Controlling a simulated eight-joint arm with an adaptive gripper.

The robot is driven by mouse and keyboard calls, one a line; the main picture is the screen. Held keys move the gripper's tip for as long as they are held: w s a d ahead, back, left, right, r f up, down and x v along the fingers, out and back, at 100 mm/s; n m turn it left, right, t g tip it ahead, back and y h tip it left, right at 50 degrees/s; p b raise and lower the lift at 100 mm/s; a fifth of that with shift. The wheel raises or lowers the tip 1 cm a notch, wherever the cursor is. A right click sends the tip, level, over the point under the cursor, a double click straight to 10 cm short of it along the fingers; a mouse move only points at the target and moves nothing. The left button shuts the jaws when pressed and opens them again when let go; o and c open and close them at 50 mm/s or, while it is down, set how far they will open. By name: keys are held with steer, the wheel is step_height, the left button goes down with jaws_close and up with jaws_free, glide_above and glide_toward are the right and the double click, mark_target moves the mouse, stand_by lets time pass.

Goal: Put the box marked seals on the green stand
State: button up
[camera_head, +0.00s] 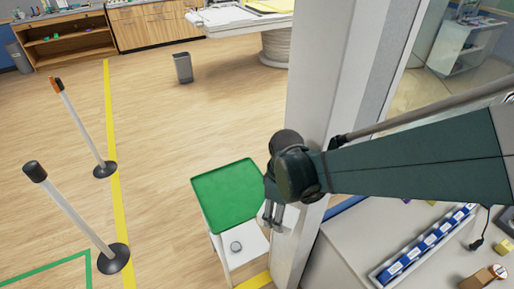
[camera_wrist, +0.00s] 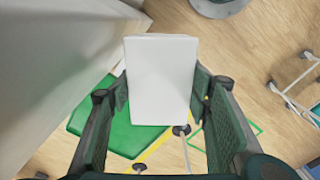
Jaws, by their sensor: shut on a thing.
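My gripper (camera_head: 272,222) is shut on a white box (camera_wrist: 160,80), with one finger on each side of it in the wrist view. The face turned to the wrist camera is blank, so I cannot read any marking. The box (camera_head: 289,216) also shows, partly covered by the fingers, in the head view. The green stand (camera_head: 226,192) has a flat green top with a raised rim, empty where I can see it. My gripper is above the floor at the stand's right edge. In the wrist view the green top (camera_wrist: 125,134) shows below and left of the box.
A white column (camera_head: 318,110) rises close beside my gripper. Two posts (camera_head: 75,215) (camera_head: 82,125) stand left. A bench with blue bins (camera_head: 425,245) and a brown box (camera_head: 484,278) is right.

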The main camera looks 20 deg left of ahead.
steer(key=w+a+f+n+b, duration=0.1)
steer(key=w+a+f+n, duration=0.1)
steer(key=w+a, duration=0.5)
steer(key=w+a+f+n+b, duration=0.1)
steer(key=w+a+f+n, duration=0.2)
steer(key=a, duration=0.8)
steer(key=w+a+f+n, duration=0.3)
steer(key=w+a+n, duration=0.3)
steer(key=w+a, duration=0.4)
steer(key=shift+w+b, duration=0.3)
steer(key=shift+b, duration=0.1)
steer(key=shift+f, duration=0.2)
steer(key=shift+f, duration=3)
steer(key=shift+f+b, duration=0.4)
steer(key=shift+f, duration=1.45)
steer(key=shift+f, duration=0.2)
steer(key=o, duration=1)
